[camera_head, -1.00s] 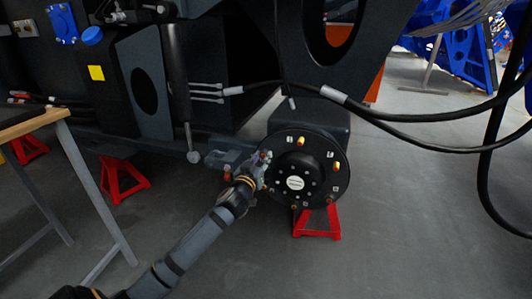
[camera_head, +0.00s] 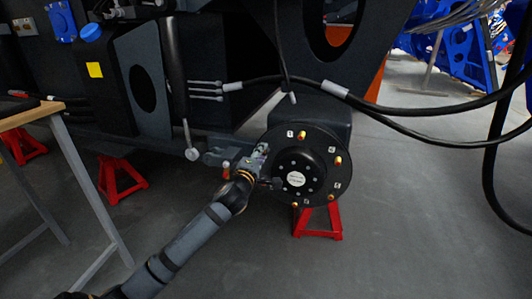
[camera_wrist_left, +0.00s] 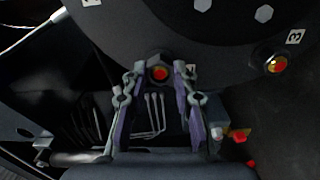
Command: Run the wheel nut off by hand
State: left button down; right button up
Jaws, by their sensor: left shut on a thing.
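The dark round wheel hub (camera_head: 312,180) faces me, with brass-coloured nuts or studs around its rim, such as one at the top (camera_head: 301,134) and one at the right (camera_head: 338,160). My left gripper (camera_head: 264,158) is at the hub's left edge and hides the rim there. In the left wrist view my left gripper (camera_wrist_left: 160,74) has its fingers on both sides of a wheel nut (camera_wrist_left: 158,73) with a reddish centre, shut on it. Another nut (camera_wrist_left: 276,64) sits on the hub beside a label reading 3. My right gripper is not in view.
A red stand (camera_head: 318,221) is under the hub; another red stand (camera_head: 121,177) is at the left. A wooden-topped table (camera_head: 30,115) is at the left edge. Black hoses (camera_head: 420,112) cross above and right of the hub. Floor in front is clear.

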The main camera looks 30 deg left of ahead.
pick_arm(q)
jog(key=shift+s+f+n, duration=0.1)
jog(key=shift+f+n, duration=0.1)
jog(key=shift+n, duration=1)
jog(key=c, duration=1)
grip_release()
jog(key=shift+r, duration=0.15)
jog(key=shift+c, duration=0.9)
jog(key=shift+v, duration=1.1)
